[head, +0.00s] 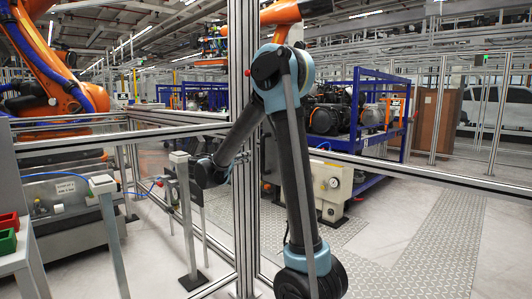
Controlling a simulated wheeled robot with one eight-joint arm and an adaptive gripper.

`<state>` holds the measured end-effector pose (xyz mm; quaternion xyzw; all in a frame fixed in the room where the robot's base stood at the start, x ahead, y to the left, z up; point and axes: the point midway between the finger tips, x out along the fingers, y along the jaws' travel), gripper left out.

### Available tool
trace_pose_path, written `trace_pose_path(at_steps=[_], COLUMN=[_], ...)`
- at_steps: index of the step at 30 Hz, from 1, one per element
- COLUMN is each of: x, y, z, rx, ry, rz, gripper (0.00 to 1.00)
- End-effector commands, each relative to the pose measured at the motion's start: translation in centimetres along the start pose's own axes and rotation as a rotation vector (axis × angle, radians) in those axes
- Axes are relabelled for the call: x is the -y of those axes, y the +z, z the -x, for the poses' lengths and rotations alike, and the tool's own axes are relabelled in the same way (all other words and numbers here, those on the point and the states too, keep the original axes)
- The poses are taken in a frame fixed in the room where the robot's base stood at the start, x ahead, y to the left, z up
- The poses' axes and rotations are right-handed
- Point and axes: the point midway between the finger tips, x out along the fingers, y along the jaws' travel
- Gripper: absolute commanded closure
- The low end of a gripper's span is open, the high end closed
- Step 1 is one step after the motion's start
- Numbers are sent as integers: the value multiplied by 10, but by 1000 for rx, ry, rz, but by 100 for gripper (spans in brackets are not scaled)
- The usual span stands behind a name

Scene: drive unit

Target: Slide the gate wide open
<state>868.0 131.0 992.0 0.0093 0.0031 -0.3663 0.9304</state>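Silver aluminium framing stands in front of me in the head view, with tall vertical profiles (242,60) close together at the middle. A long rail (430,176) runs from them to the right, and another rail (60,146) runs to the left. I cannot tell for certain which framed section is the gate. My arm rises in front of the profiles, bends at the top and comes down to the left. My gripper (174,192) seems to be at the arm's low left end, near a grey post. Its fingers are too small and cluttered to read, and contact with the frame cannot be told.
A grey post (188,225) with a pale top stands left of the profiles. Red (8,222) and green (8,241) bins sit at the left edge. An orange robot (50,70) and a blue rack (385,110) stand beyond. Open floor (400,265) lies at right.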

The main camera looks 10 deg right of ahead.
Motion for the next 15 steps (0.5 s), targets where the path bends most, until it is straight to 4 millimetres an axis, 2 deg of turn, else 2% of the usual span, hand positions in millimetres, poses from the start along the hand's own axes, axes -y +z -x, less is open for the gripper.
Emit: trace_pose_path(at_steps=[4, 8, 15], x=[-5, -4, -4], y=[1, 1, 2], z=[-3, -17, -57], rx=[14, 13, 13], ry=[4, 1, 0], rz=[18, 17, 16], gripper=[59, 59, 59])
